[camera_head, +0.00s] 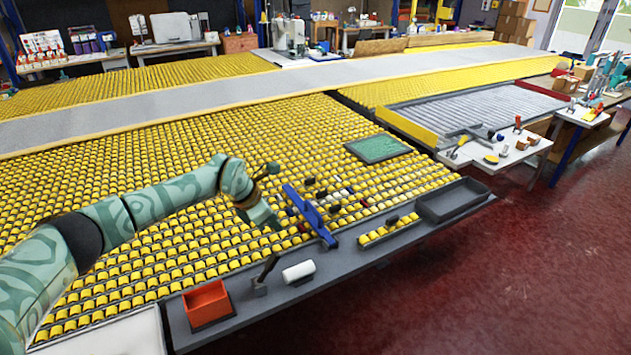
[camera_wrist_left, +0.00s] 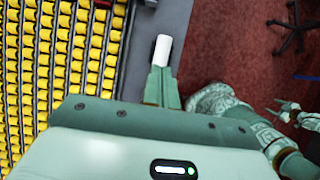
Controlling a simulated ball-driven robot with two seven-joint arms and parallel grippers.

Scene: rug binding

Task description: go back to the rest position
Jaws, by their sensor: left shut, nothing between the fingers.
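My left arm comes in from the left in the head view, over the yellow roller bed (camera_head: 130,235). Its left gripper (camera_head: 270,218) hangs above the rollers, left of a blue bar (camera_head: 310,216), and holds nothing. In the left wrist view its two fingers (camera_wrist_left: 160,84) lie together. The white roll (camera_wrist_left: 163,48) appears just beyond the fingertips there, but I cannot tell any contact from that view. In the head view the same roll (camera_head: 299,271) lies on the grey front ledge, apart from the gripper. Patterned teal arm parts show at the right of the wrist view; a small gripper-like shape there is unclear.
A red-orange bin (camera_head: 207,304) and a small dark stand (camera_head: 263,278) sit on the front ledge. A dark grey tray (camera_head: 452,200) and a green mat (camera_head: 377,148) lie further right. Several small dark pieces lie around the blue bar. Red floor is open at right.

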